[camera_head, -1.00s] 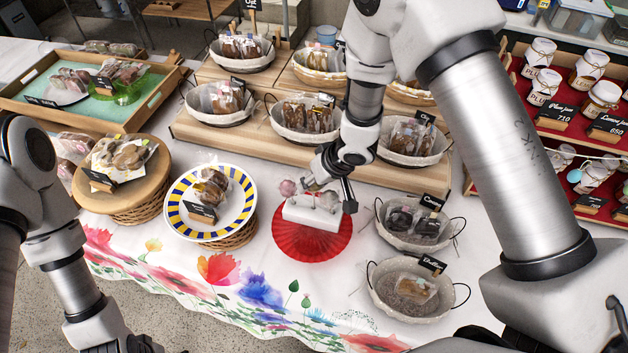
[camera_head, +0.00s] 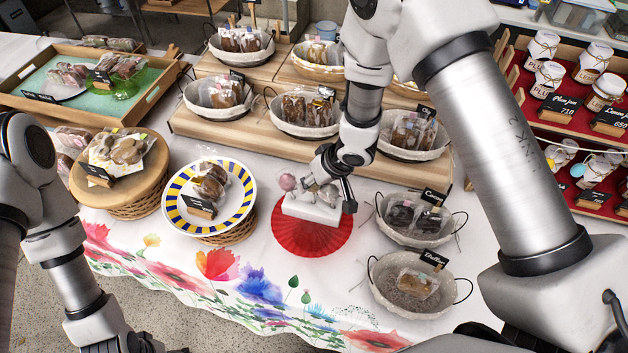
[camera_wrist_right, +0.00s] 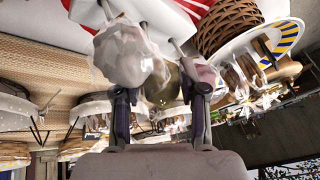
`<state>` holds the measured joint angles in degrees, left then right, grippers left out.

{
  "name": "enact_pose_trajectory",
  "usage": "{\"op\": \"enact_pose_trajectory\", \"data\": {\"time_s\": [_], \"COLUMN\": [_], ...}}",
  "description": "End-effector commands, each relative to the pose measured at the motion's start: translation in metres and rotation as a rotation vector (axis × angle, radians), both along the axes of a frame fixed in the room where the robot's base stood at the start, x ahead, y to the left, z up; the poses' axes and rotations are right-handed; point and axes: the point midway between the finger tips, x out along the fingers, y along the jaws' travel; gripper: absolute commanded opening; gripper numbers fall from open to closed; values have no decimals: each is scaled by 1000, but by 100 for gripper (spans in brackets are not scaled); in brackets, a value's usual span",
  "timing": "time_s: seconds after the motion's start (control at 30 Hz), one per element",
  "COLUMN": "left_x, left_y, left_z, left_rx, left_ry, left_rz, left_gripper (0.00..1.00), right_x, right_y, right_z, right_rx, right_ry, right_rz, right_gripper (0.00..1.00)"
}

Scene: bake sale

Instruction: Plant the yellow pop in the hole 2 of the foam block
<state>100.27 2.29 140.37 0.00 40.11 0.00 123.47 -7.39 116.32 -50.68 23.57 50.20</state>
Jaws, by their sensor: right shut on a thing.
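The white foam block (camera_head: 312,211) stands on a red fluted plate (camera_head: 312,240) in the middle of the table. A pink pop (camera_head: 287,181) stands at the block's left end. My right gripper (camera_head: 328,193) is low over the block, shut on the yellow pop, which shows dull and shaded between the fingers in the wrist view (camera_wrist_right: 166,86). A white wrapped pop (camera_wrist_right: 130,55) and a pinkish one (camera_wrist_right: 205,75) are close to the fingers there. The hole and the stick's lower end are hidden. My left gripper (camera_head: 118,346) is cut off at the bottom edge.
A striped plate of wrapped sweets (camera_head: 172,214) stands left of the block. Two baskets (camera_head: 450,236) (camera_head: 440,303) stand to its right. A wooden riser (camera_head: 250,137) with several baskets is behind. The flowered cloth in front (camera_head: 240,270) is clear.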

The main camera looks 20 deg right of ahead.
Motion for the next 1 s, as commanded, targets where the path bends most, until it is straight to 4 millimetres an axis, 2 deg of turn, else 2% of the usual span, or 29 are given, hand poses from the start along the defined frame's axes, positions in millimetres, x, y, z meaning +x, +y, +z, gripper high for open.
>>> {"op": "enact_pose_trajectory", "data": {"time_s": [0.17, 0.2, 0.27, 0.57, 0.67, 0.77, 1.0], "left_x": [0, 0, 0, 0, 0, 0, 0], "left_y": [0, 0, 0, 0, 0, 0, 0], "left_z": [-3, -3, -3, -2, -2, -2, -3], "left_rx": [0, 0, 0, 0, 0, 0, 0], "left_ry": [0, 0, 0, 0, 0, 0, 0], "left_rz": [0, 0, 0, 0, 0, 0, 0], "left_gripper": [97, 97, 97, 97, 97, 97, 97], "right_x": [0, 0, 0, 0, -1, -7, -27], "right_y": [0, 0, 0, 0, -2, -7, -24], "right_z": [-5, -5, -4, -4, 2, 17, 73], "right_rx": [0, 0, 0, 0, 0, 0, 2], "right_ry": [0, 0, 0, 0, -2, -3, -5], "right_rz": [0, 0, 0, 0, -2, -2, -1], "right_gripper": [31, 49, 70, 71, 71, 71, 71]}}
